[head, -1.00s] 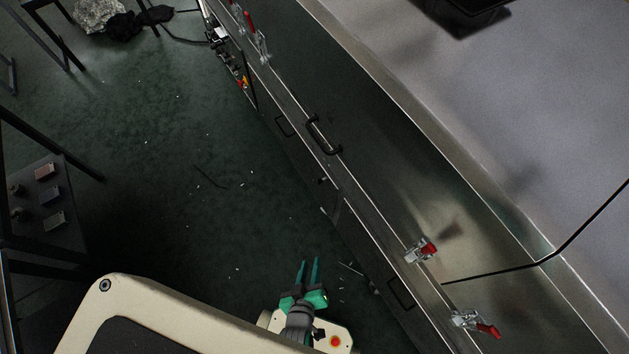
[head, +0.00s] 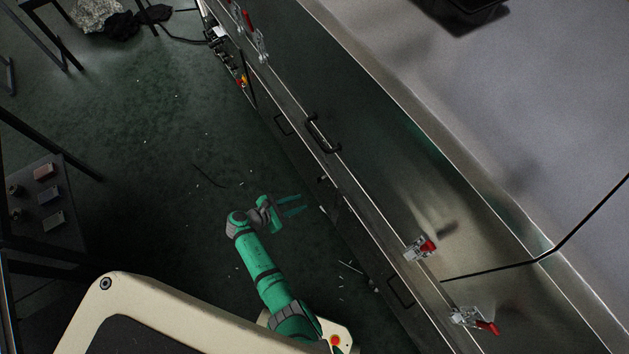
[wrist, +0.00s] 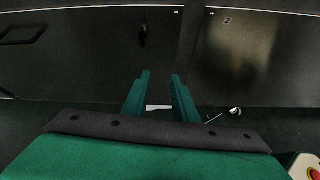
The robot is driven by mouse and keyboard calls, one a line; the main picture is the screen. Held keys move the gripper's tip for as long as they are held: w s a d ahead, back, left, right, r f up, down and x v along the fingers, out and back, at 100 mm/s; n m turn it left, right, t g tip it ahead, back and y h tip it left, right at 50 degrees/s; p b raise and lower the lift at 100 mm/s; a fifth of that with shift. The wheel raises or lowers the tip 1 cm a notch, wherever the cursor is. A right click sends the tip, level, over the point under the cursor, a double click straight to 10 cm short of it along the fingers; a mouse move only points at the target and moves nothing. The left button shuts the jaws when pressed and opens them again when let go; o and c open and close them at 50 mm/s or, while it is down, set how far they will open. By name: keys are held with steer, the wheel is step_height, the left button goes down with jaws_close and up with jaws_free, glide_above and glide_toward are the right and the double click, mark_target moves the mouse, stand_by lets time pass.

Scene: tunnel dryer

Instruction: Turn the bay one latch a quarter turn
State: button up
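A small dark latch (head: 323,180) sits on the lower front panel of the long metal machine. In the wrist view the latch (wrist: 143,33) shows as a dark upright shape near the panel's right end, beyond and slightly left of the fingertips. It looks roughly vertical, but its exact setting is hard to read. My gripper (head: 292,204) is left of the machine front, with its fingers pointing toward it. The wrist view shows my gripper (wrist: 160,76) open and empty, apart from the latch.
A panel marked 2 (wrist: 235,60) adjoins on the right in the wrist view. A black handle (head: 284,125) is on the latch's panel. Red-handled clamps (head: 422,249) line the upper edge. A dark rack (head: 50,195) stands left. Open floor with small scraps lies between.

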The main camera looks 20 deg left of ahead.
step_height(320, 180, up, 4)
steer(key=w+a+n+t+h, duration=0.1)
steer(key=w+a, duration=0.2)
steer(key=x, duration=1)
steer(key=shift+w+d+r, duration=0.15)
steer(key=shift+d+r, duration=0.1)
steer(key=shift+d, duration=0.2)
steer(key=shift+h, duration=0.3)
jaws_close()
